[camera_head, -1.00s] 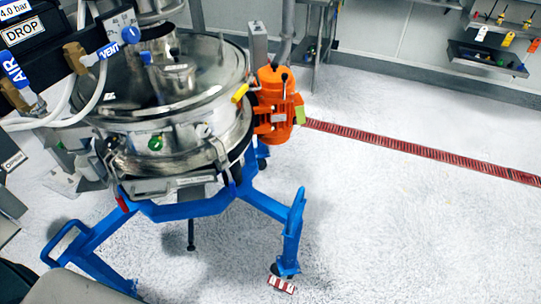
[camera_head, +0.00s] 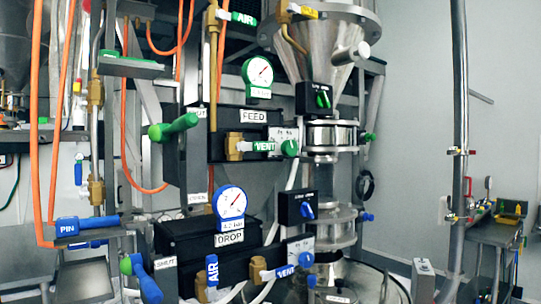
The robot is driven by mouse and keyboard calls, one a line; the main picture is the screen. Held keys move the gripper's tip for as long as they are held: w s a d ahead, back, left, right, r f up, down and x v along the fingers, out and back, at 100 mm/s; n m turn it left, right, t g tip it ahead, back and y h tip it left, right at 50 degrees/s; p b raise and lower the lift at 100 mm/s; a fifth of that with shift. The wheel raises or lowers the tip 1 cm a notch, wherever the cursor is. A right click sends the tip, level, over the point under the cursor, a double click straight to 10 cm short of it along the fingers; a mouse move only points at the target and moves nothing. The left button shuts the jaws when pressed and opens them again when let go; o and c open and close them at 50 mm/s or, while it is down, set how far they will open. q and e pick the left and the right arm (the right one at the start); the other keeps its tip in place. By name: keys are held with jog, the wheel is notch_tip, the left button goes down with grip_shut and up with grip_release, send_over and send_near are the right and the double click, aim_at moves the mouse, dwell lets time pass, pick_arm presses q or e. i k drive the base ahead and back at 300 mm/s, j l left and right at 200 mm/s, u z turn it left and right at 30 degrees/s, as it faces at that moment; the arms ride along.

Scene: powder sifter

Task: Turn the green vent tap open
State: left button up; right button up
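The green vent tap (camera_head: 264,146) is at the middle of the head view, on the right end of the black box labelled FEED. Its green handle reads VENT and lies level, pointing right from a brass valve body (camera_head: 234,146). A round green knob (camera_head: 289,148) sits just right of the handle's end. I cannot tell from the picture whether the tap's passage is open. Neither of my grippers is in view, and nothing of mine is seen touching the tap.
Above are a green AIR tap (camera_head: 243,18) and a green-rimmed gauge (camera_head: 258,75). Below, the DROP box carries a blue gauge (camera_head: 230,203), a blue AIR tap (camera_head: 212,271) and a blue vent tap (camera_head: 285,271). A green lever (camera_head: 174,127) and orange hoses (camera_head: 53,120) stand left.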

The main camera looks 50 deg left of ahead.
aim_at(242, 147)
jog(key=u, duration=1.5)
